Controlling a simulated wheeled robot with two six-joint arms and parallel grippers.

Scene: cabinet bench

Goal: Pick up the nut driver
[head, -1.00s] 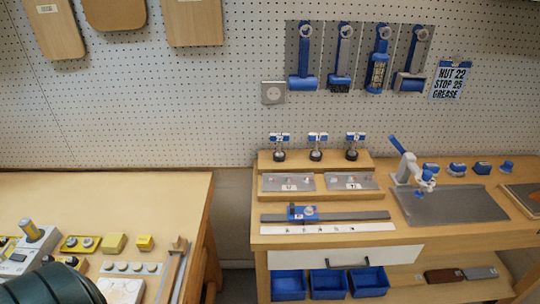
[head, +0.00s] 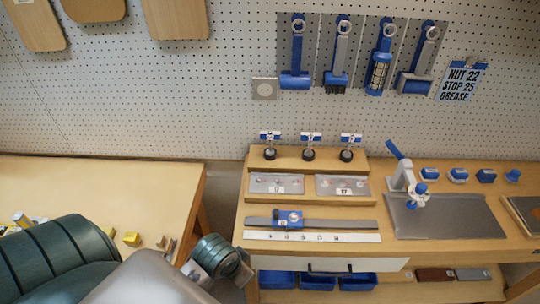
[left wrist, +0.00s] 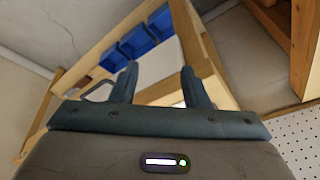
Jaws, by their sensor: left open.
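Three upright tools with blue-and-white tops and dark round lower ends stand in a wooden rack (head: 310,190) on the right bench. The middle one (head: 309,146) has one on each side, left (head: 270,145) and right (head: 348,147). They may be nut drivers; their labels are too small to read. My left gripper (left wrist: 158,82) is open and empty in the left wrist view, with blue bins and bench woodwork beyond it. In the head view my left arm reaches in from the lower left, below the bench top, and its fingers are hidden. My right gripper is not in view.
A blue slider on a metal rail (head: 340,224) and a white strip (head: 330,237) lie along the bench front. A drawer (head: 345,264) and blue bins (head: 358,281) are below. Blue tools (head: 295,60) hang behind.

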